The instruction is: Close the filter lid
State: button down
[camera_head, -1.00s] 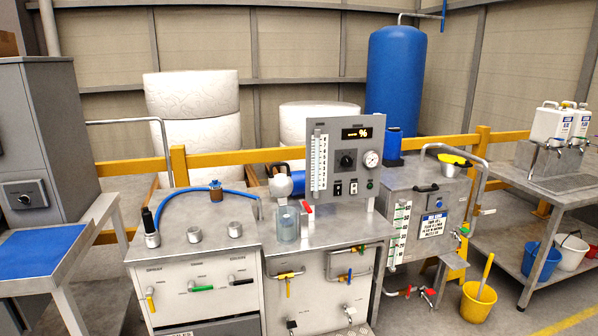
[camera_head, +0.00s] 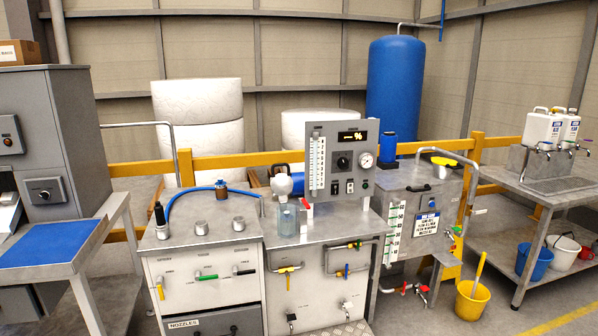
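A clear cylindrical bowl (camera_head: 288,221), which looks like the filter, stands on the steel bench top left of the gauge panel. A pale rounded piece (camera_head: 282,186) shows above and behind it; it may be the lid tipped up, but it is too small to tell. A small red handle (camera_head: 306,206) stands just right of the bowl. My gripper is not in view, and nothing of my arm shows near the bowl.
The gauge panel (camera_head: 335,160) stands close right of the bowl. Left of it is a bench with round caps and a blue hose (camera_head: 190,190). A blue-topped table (camera_head: 45,248) stands at left. A yellow bucket (camera_head: 472,302) is on the floor at right.

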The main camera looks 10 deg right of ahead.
aim_at(282, 184)
jog(key=z, duration=0.2)
jog(key=k, duration=0.1)
jog(key=u, duration=0.35)
jog(key=i, duration=0.95)
jog(key=z, duration=0.05)
jog(key=k, duration=0.7)
jog(key=z, duration=0.25)
jog(key=i, duration=0.45)
jog(key=z, duration=0.1)
